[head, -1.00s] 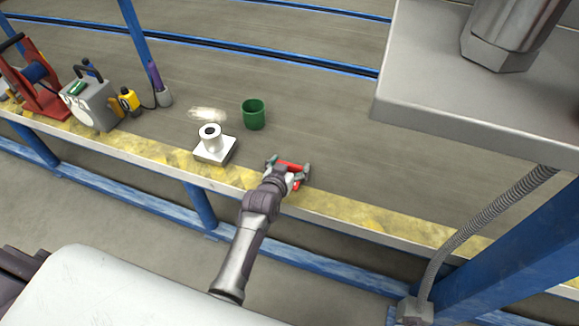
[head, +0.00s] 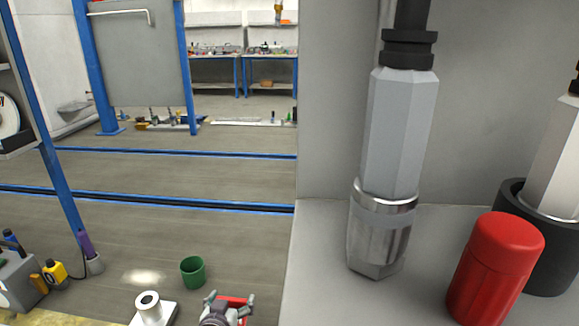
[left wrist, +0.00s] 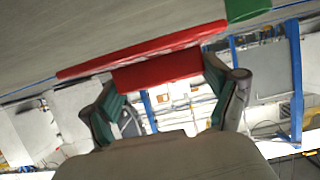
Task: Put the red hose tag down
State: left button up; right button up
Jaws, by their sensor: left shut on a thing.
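The red hose tag (head: 236,301) shows at the bottom edge of the head view, in the jaws of my left gripper (head: 228,302). In the left wrist view the tag (left wrist: 160,72) is a long, flat red piece with a block between the two fingers, and my left gripper (left wrist: 162,82) is shut on it. The lower part of the gripper is cut off in the head view. I cannot tell whether the tag touches the surface below. My right gripper is not in view.
A green cup (head: 193,271) stands left of the gripper, with a white flanged fitting (head: 148,303) nearer. At right, a grey shelf (head: 330,262) bears a large metal coupling (head: 398,135) and a red cylinder (head: 495,268). A yellow device (head: 55,271) stands far left.

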pick_arm(q)
jog(key=s+a+r, duration=0.1)
jog(key=s+r, duration=1.2)
jog(key=r, duration=0.1)
notch_tip(320, 180, up, 15)
jog(key=p, duration=1.5)
jog(key=shift+s+a+r, duration=0.15)
jog(key=shift+s+r, duration=0.05)
jog(key=shift+s, duration=0.15)
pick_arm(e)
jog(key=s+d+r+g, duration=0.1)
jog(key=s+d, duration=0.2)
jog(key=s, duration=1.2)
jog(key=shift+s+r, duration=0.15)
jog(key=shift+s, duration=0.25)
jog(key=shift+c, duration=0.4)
